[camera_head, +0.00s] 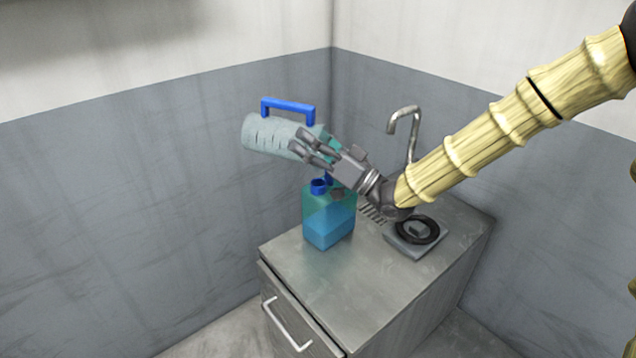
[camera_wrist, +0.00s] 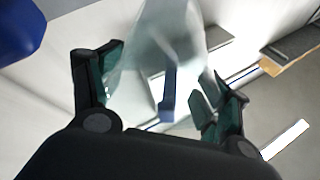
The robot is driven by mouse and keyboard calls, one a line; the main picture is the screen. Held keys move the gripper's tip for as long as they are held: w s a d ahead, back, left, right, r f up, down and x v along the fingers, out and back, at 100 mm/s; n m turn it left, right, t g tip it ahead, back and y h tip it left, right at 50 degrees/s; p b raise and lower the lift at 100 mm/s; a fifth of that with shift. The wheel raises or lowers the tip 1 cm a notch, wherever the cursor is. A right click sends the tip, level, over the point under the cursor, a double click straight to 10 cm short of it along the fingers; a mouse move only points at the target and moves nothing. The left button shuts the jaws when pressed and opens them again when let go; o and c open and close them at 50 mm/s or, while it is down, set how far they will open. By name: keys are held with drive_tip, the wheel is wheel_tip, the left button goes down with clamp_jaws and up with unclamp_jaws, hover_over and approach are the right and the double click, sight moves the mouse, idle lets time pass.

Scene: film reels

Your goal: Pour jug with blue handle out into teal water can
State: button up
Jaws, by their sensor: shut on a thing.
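The jug (camera_head: 268,136) is a pale, see-through cylinder with graduation marks and a blue handle (camera_head: 288,104) on its upper side. It lies tipped to near horizontal in the air above the water can. My gripper (camera_head: 318,148) is shut on the jug near its right end. In the wrist view the clear jug (camera_wrist: 160,45) shows between the fingers, with a blue bar behind it. The teal water can (camera_head: 329,215) stands upright on the counter with blue liquid in its lower part and a blue neck on top. I cannot tell whether liquid is flowing.
The metal counter (camera_head: 340,290) has a drawer with a handle (camera_head: 287,325) in front. A tap (camera_head: 408,125) stands behind, and a square plate with a black ring (camera_head: 416,232) lies right of the can. The counter's front is clear. Walls close in behind.

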sight(288, 130)
drive_tip(key=shift+w+a+f+n+g+h+p, duration=0.15)
drive_tip(key=shift+a+g+h+p, duration=0.3)
drive_tip(key=shift+p, duration=0.65)
drive_tip(key=shift+w+a+r+n+g+h+p, duration=0.1)
drive_tip(key=shift+g+h+p, duration=0.2)
drive_tip(key=shift+h+p, duration=0.55)
drive_tip(key=shift+w+a+f+n+g+h+p, duration=0.15)
drive_tip(key=shift+a+g+h+p, duration=0.2)
drive_tip(key=shift+p, duration=0.95)
drive_tip(key=shift+w+a+f+n+g+h+p, duration=0.1)
drive_tip(key=shift+a+g+h+p, duration=0.45)
drive_tip(key=shift+p, duration=0.85)
drive_tip(key=shift+w+a+f+n+g+h+p, duration=0.2)
drive_tip(key=shift+h+p, duration=0.55)
drive_tip(key=shift+p, duration=0.7)
drive_tip(key=shift+w+a+r+g+h+p, duration=0.1)
drive_tip(key=shift+a+g+h+p, duration=0.3)
drive_tip(key=shift+p, duration=1)
drive_tip(key=shift+r+g+h+p, duration=0.55)
drive_tip(key=shift+r+h+p, duration=0.75)
drive_tip(key=shift+p, duration=2.3)
